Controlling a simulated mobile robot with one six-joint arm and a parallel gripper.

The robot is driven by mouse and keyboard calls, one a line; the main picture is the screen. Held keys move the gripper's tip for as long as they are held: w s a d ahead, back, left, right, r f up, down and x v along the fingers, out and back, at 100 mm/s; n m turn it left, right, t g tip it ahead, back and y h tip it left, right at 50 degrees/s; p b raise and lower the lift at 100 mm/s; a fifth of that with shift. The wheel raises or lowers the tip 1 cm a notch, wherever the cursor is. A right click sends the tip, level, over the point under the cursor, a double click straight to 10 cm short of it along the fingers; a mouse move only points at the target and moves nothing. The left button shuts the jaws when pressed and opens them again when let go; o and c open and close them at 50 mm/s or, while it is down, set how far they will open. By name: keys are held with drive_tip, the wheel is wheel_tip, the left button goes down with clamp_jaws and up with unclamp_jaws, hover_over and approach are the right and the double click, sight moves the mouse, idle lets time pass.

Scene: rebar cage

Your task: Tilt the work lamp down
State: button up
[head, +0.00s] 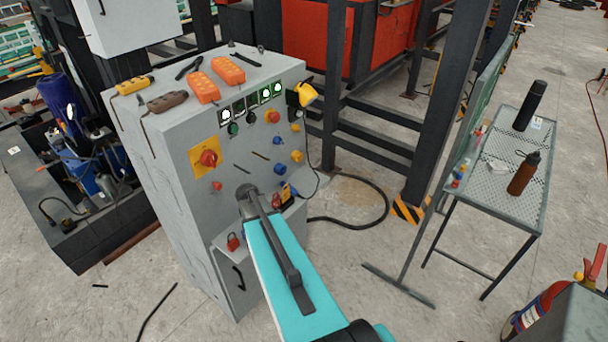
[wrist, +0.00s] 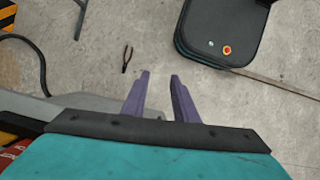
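The work lamp (head: 307,94) has a yellow head and sits at the upper right edge of the grey control cabinet (head: 190,255). In the wrist view the lamp is not visible. My gripper (wrist: 160,75) shows two purple fingers with an empty gap between them, above the concrete floor. In the head view my teal arm reaches toward the cabinet front, below the lamp and to its left. The fingers cannot be made out there. My gripper is apart from the lamp.
Orange pendant boxes (head: 228,70) lie on the cabinet top. A red rotary switch (head: 208,158) and several buttons stick out of its front. A perforated table (head: 500,170) with bottles stands at the right. Pliers (wrist: 127,58) lie on the floor. A black cable (head: 375,205) loops beside the cabinet.

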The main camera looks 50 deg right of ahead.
drive_tip(key=s+a+f+b, duration=0.2)
drive_tip(key=s+a+f, duration=0.4)
drive_tip(key=a+f, duration=0.2)
drive_tip(key=s+a+f+m+g+b, duration=0.1)
drive_tip(key=s+a+f+b, duration=0.2)
drive_tip(key=s+a+f, duration=0.3)
drive_tip(key=s+a+f+m+b, duration=0.1)
drive_tip(key=s+a+f+b, duration=0.2)
drive_tip(key=s+a+f, duration=0.3)
drive_tip(key=a+f, duration=0.4)
drive_tip(key=a, duration=0.4)
drive_tip(key=shift+s+y, duration=0.3)
drive_tip(key=shift+s, duration=0.05)
